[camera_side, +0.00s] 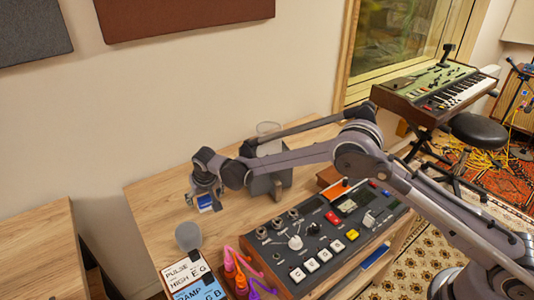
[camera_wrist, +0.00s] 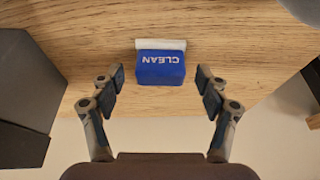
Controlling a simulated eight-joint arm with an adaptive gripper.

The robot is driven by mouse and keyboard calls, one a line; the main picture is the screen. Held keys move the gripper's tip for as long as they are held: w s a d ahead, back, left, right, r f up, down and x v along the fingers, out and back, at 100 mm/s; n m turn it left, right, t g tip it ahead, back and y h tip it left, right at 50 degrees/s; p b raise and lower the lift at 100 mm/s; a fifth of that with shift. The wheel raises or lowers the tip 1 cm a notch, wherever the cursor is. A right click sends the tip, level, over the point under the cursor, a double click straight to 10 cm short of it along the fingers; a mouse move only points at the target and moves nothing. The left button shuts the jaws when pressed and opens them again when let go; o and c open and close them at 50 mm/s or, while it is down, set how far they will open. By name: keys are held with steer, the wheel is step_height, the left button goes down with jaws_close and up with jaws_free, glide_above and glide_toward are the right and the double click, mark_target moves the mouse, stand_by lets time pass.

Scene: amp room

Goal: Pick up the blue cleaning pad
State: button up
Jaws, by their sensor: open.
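The blue cleaning pad (camera_wrist: 160,68) carries the word CLEAN and has a white strip along its far edge. It rests on the wooden table, and in the side view it shows as a small blue and white patch (camera_side: 205,202) under my gripper. My gripper (camera_wrist: 160,88) is open and empty, with one finger on each side of the pad's near edge and a gap on both sides. In the side view my gripper (camera_side: 205,196) points down over the pad and partly hides it.
A dark box-like object (camera_side: 270,178) stands right of the pad. A mixer-like device (camera_side: 325,230) with knobs sits further right. A grey round object (camera_side: 188,236) and labelled boxes (camera_side: 195,280) are at the front left. Bare wooden table (camera_side: 155,205) lies left of the pad.

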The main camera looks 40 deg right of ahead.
steer(key=shift+w+f, duration=0.2)
steer(key=shift+f, duration=0.35)
steer(key=shift+c, duration=0.3)
steer(key=c, duration=1.2)
steer(key=shift+r, duration=0.1)
